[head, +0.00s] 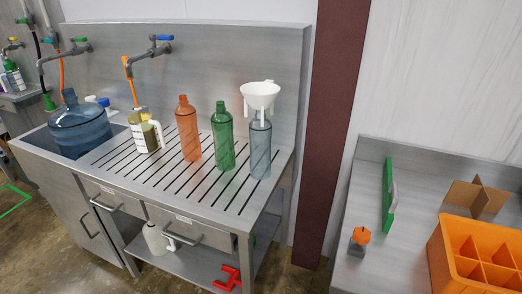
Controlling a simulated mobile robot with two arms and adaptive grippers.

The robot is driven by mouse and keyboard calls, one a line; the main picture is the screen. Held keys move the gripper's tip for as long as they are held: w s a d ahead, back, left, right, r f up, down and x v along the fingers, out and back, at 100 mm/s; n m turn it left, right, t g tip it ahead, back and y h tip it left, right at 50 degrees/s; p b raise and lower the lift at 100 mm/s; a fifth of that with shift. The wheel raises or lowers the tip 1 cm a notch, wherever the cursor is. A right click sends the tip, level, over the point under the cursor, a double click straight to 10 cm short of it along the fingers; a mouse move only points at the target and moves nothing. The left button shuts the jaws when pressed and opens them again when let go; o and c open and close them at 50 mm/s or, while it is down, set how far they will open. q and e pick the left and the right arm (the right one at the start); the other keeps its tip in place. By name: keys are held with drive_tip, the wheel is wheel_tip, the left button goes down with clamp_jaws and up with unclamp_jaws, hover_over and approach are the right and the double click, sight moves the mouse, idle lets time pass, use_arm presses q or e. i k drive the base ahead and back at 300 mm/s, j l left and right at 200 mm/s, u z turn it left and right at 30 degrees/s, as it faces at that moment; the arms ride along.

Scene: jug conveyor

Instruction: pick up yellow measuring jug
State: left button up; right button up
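The measuring jug (139,135) stands upright on the slatted drain top of the steel sink counter. It looks pale and see-through with yellow in it, and a whitish handle is on its right side. An olive-yellow patch shows at its upper right, too small to make out. An orange hose (130,84) hangs from a tap down to the jug's top; I cannot tell whether its end is inside or behind the jug. Neither of my grippers is in view.
An orange bottle (190,132), a green bottle (222,140) and a grey-blue bottle (260,152) with a white funnel (260,94) stand right of the jug. A large blue water bottle (80,128) is left. An orange crate (450,262) sits on the right table.

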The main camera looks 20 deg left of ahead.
sight(141, 125)
drive_tip(key=u, duration=1.55)
drive_tip(key=z, duration=0.3)
drive_tip(key=i+j+z, duration=0.2)
drive_tip(key=j+z, duration=0.25)
drive_tip(key=i+j+z, duration=0.15)
drive_tip(key=j+z, duration=0.2)
drive_tip(key=z, duration=0.15)
drive_tip(key=i+j+z, duration=0.15)
drive_tip(key=j+z, duration=0.15)
drive_tip(key=j, duration=1.1)
drive_tip(key=j+z, duration=0.25)
drive_tip(key=j, duration=1.15)
